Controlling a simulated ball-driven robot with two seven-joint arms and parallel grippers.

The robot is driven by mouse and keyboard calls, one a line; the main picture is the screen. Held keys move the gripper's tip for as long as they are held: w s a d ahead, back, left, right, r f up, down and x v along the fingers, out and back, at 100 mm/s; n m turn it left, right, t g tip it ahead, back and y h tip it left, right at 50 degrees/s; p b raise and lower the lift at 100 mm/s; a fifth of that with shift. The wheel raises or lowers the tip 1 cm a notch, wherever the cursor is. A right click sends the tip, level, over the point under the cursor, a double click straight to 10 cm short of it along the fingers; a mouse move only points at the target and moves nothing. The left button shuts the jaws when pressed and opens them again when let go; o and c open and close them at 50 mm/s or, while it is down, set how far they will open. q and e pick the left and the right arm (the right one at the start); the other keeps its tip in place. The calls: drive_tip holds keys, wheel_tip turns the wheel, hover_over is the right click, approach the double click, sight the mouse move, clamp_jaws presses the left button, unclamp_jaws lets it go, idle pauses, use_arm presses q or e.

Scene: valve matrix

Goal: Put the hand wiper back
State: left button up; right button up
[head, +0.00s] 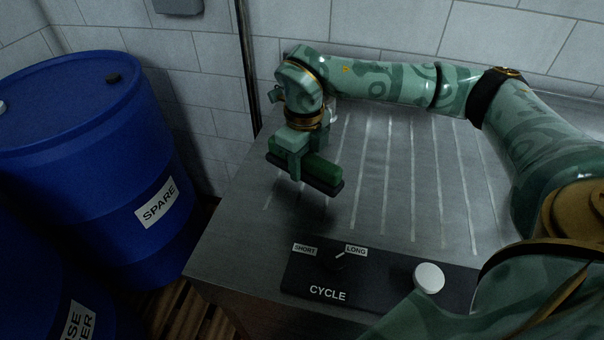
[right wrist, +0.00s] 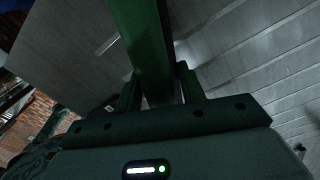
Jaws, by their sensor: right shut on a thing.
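The hand wiper (head: 321,170) has a green grip and a dark long edge. My right gripper (head: 298,165) is shut on it in the head view. It holds the wiper over the far left part of the ribbed metal worktop (head: 400,185), with a dark shadow beneath. I cannot tell the exact gap to the surface. In the right wrist view the green grip (right wrist: 142,45) runs up between the fingers (right wrist: 158,88). My left gripper is not in view.
A black CYCLE panel (head: 375,278) with a SHORT/LONG knob (head: 338,260) and a white round button (head: 429,278) lies at the worktop's front. Blue drums, one marked SPARE (head: 90,150), stand at left. A tiled wall (head: 400,30) closes the back. The ribbed middle is clear.

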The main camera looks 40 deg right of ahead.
sight(303, 173)
drive_tip(key=f, duration=0.1)
drive_tip(key=f+b, duration=0.1)
drive_tip(key=f, duration=0.2)
drive_tip(key=shift+w+d+f+b, duration=0.15)
drive_tip(key=shift+w+d+b, duration=0.1)
drive_tip(key=shift+w+b, duration=0.15)
drive_tip(key=o, duration=0.9)
drive_tip(key=shift+o, duration=0.2)
wheel_tip(303, 173, up, 12)
drive_tip(key=p, duration=0.3)
drive_tip(key=shift+p, duration=0.4)
